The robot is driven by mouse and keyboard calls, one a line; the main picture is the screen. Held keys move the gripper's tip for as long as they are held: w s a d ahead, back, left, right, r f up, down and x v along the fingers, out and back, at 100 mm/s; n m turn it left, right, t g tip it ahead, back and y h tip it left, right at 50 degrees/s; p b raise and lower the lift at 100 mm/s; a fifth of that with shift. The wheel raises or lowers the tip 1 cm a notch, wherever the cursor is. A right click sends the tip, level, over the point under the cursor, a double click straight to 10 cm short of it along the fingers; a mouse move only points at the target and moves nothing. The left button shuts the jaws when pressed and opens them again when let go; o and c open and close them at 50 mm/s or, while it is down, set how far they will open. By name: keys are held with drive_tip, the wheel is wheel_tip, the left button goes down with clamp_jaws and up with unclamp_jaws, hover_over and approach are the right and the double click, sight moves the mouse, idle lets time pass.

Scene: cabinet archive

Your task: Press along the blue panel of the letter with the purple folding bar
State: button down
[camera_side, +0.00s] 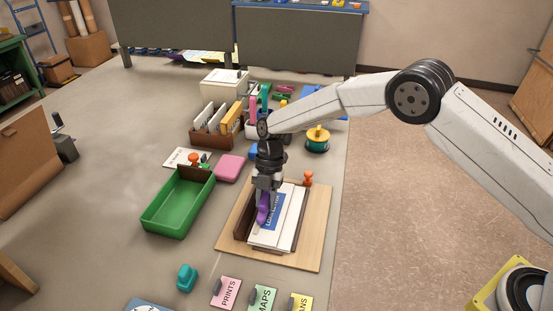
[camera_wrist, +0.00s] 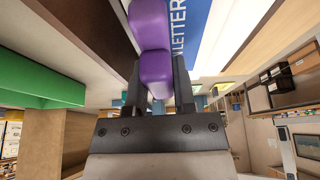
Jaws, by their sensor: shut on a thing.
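My gripper (camera_side: 266,186) is shut on the purple folding bar (camera_side: 263,208) and points down over the left side of the letter. The white letter (camera_side: 285,234) lies in a dark brown holder (camera_side: 242,225) on a light wooden board (camera_side: 309,253). Its blue panel (camera_side: 279,210) carries white lettering and is partly hidden by the bar and gripper. In the wrist view the purple bar (camera_wrist: 153,70) sits between my fingers (camera_wrist: 157,88), beside the blue panel (camera_wrist: 191,22). I cannot tell whether the bar touches the paper.
A green tray (camera_side: 164,234) and a pink block (camera_side: 229,168) stand left of the board. An orange-topped piece (camera_side: 308,178) stands at its back right corner. Behind are a file box (camera_side: 207,138) and a teal spool (camera_side: 317,146). Coloured cards (camera_side: 227,293) lie in front.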

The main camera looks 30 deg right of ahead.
drive_tip(key=shift+d+f, duration=0.1)
drive_tip(key=shift+w+d, duration=0.8)
drive_tip(key=shift+w, duration=0.05)
drive_tip(key=shift+w+d, duration=0.1)
drive_tip(key=shift+w, duration=0.05)
drive_tip(key=shift+w+d, duration=0.7)
drive_tip(key=shift+d, duration=0.1)
drive_tip(key=shift+s+a, duration=0.1)
drive_tip(key=shift+s+a, duration=0.8)
drive_tip(key=shift+a, duration=0.05)
drive_tip(key=shift+s+a, duration=0.1)
